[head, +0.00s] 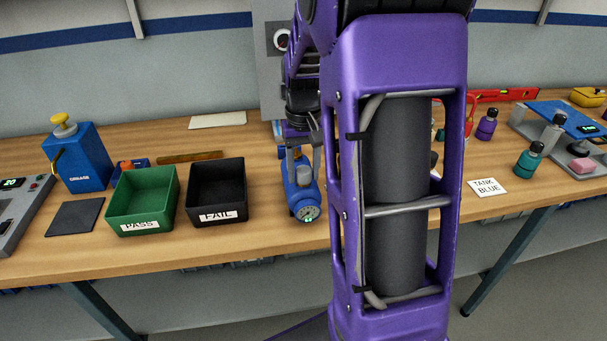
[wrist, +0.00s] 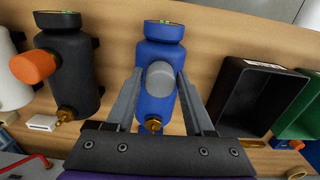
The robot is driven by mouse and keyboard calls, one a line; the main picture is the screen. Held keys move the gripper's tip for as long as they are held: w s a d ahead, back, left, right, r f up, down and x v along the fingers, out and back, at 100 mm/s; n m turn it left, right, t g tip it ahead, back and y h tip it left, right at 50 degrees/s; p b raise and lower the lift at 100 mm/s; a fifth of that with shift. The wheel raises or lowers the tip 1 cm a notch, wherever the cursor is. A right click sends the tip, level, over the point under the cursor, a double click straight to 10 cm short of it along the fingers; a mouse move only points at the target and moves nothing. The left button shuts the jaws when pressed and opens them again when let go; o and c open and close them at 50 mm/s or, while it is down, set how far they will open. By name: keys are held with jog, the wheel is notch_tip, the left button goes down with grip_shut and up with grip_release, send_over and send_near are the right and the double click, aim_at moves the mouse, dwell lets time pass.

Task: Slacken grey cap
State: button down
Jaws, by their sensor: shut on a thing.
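The grey cap (wrist: 160,74) sticks out from the side of a blue cylinder (wrist: 157,50) with a round dial at one end and a brass fitting at the other. The blue cylinder also shows on the bench in the head view (head: 301,190), its dial towards the front edge. My gripper (wrist: 157,73) is shut on the grey cap, one finger on each side. In the head view my gripper (head: 298,158) comes down on the cylinder from above, and the cap cannot be made out there.
A black cylinder with an orange cap (wrist: 33,66) stands near in the wrist view. The black FAIL bin (head: 217,192) and green PASS bin (head: 143,203) are left of the blue cylinder in the head view. My arm hides the bench right of it. A TANK BLUE card (head: 487,187) lies further right.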

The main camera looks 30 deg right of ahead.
jog(key=n, duration=0.3)
jog(key=shift+n, duration=0.3)
jog(key=n, duration=0.4)
jog(key=shift+c, duration=2.2)
grip_release()
